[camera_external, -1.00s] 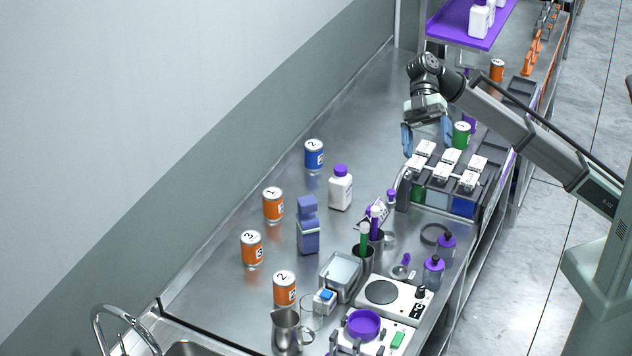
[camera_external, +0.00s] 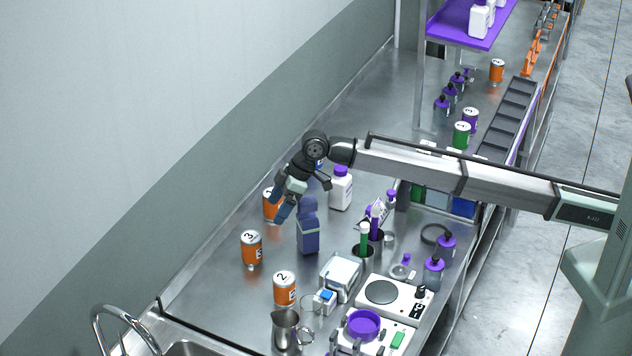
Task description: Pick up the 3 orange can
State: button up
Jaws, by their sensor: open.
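The orange can marked 3 (camera_external: 251,248) stands upright on the steel counter near the wall side. Another orange can marked 1 (camera_external: 270,205) stands behind it, partly hidden by my gripper. An orange can marked 2 (camera_external: 285,289) stands in front and to the right. My gripper (camera_external: 280,210) is open and empty, its blue fingers pointing down and left. In the picture it is above and to the right of can 3, apart from it, and overlaps can 1.
A blue-violet upright container (camera_external: 308,230) stands right of can 3, close to my gripper. A white bottle with a purple cap (camera_external: 340,190) stands behind it. The counter left of can 3 is clear.

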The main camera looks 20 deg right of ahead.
aim_at(253, 236)
jog(key=shift+t, duration=0.7)
jog(key=w+x, duration=0.1)
jog(key=x, duration=1.1)
jog(key=w+d+x, duration=0.1)
jog(key=x, duration=0.5)
jog(key=shift+w+a+f, duration=0.1)
jog(key=shift+w+f, duration=0.1)
jog(key=shift+w, duration=0.15)
jog(key=c, duration=1.2)
jog(key=shift+c, duration=0.5)
jog(key=shift+r, duration=0.1)
